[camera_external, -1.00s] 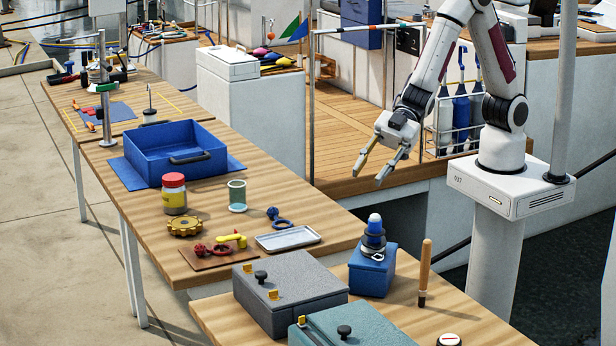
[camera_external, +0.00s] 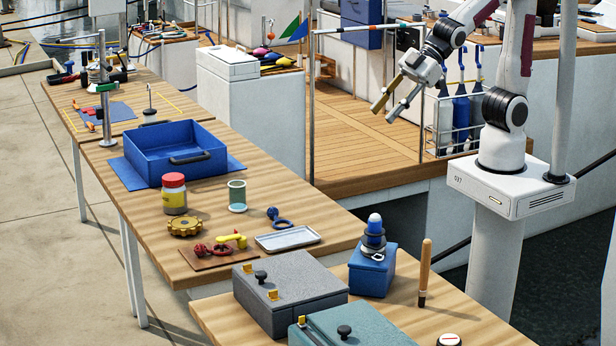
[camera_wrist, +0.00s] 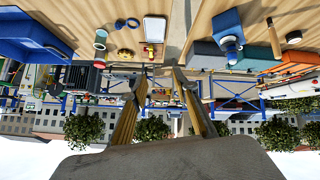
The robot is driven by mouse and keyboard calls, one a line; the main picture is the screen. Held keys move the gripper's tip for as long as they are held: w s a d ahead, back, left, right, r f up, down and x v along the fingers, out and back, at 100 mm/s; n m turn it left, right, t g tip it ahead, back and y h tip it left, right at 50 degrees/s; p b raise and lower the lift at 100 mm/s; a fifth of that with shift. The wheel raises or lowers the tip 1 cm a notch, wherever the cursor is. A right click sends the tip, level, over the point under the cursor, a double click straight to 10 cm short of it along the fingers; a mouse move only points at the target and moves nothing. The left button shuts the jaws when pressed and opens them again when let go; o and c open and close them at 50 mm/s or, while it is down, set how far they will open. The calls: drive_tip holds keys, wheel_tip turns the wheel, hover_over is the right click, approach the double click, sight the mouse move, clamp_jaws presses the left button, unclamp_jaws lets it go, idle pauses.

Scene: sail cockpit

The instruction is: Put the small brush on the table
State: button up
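A wooden-handled tool with a dark lower end, which looks like the small brush (camera_external: 425,268), stands upright on the near wooden table (camera_external: 455,318). In the wrist view it shows at the upper right (camera_wrist: 273,38). My gripper (camera_external: 385,114) is in the air over the wooden deck, well above and behind the brush and touching nothing. Its two fingers are apart with nothing between them, also in the wrist view (camera_wrist: 160,75). The longer wooden table (camera_external: 260,190) runs along the left.
A blue box with a lamp-like fitting (camera_external: 372,272), a grey case (camera_external: 290,285) and a teal case (camera_external: 365,325) are left of the brush. A blue bin (camera_external: 175,155), a jar (camera_external: 174,195) and a metal tray (camera_external: 288,239) occupy the longer table. A bottle rack (camera_external: 445,120) stands beside my arm.

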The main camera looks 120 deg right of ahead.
drive_tip(key=s+d+m+g, duration=0.1)
drive_tip(key=s+m+g, duration=0.2)
drive_tip(key=s, duration=1.8)
drive_tip(key=shift+d+f+g, duration=0.2)
drive_tip(key=shift+d+g, duration=0.05)
drive_tip(key=shift+g, duration=0.15)
